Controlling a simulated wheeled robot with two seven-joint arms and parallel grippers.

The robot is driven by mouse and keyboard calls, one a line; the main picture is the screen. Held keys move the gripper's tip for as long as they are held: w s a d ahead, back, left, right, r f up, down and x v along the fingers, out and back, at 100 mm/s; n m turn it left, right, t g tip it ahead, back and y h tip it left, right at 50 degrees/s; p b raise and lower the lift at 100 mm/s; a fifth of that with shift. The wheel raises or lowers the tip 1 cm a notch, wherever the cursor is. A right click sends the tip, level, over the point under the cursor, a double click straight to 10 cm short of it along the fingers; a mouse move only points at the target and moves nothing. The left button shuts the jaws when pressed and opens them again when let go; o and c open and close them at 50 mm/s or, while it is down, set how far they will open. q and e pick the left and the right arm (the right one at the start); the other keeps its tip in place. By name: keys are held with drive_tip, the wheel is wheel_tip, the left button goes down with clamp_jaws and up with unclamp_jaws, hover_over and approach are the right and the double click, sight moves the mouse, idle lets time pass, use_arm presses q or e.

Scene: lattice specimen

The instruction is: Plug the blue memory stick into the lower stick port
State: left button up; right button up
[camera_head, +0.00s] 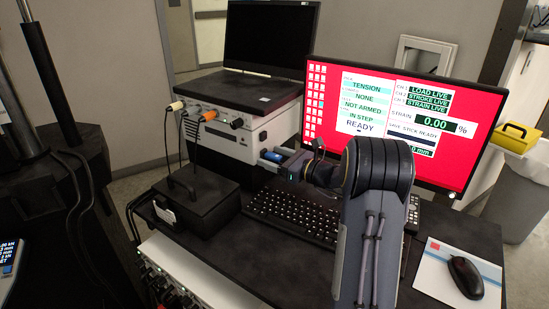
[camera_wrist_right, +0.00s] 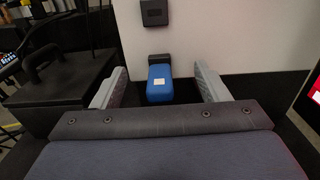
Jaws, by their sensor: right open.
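The blue memory stick (camera_wrist_right: 159,84) points at the white cabinet face, and its far end meets the dark lower stick port (camera_wrist_right: 159,58). I cannot tell how deep it sits. In the head view the blue stick (camera_head: 272,157) shows at the cabinet's lower front, partly covered by my gripper. My right gripper (camera_head: 284,159) is open, with one finger on each side of the stick. In the wrist view gaps show between the stick and both fingers. A dark upper port (camera_wrist_right: 154,13) sits above on the same face. My left gripper is not in view.
A black case with a handle (camera_head: 200,200) stands left of my right gripper. A keyboard (camera_head: 292,218) lies below it, and a red-screened monitor (camera_head: 392,120) stands behind my arm. Cables and coloured plugs (camera_head: 207,116) stick out from the cabinet (camera_head: 262,135).

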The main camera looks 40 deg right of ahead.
drive_tip(key=shift+s, duration=0.1)
drive_tip(key=shift+b+v, duration=0.4)
drive_tip(key=shift+v, duration=2)
drive_tip(key=shift+d, duration=0.1)
drive_tip(key=shift+s, duration=0.1)
approach(281, 159)
drive_tip(key=shift+s+d, duration=0.15)
drive_tip(key=shift+s, duration=0.2)
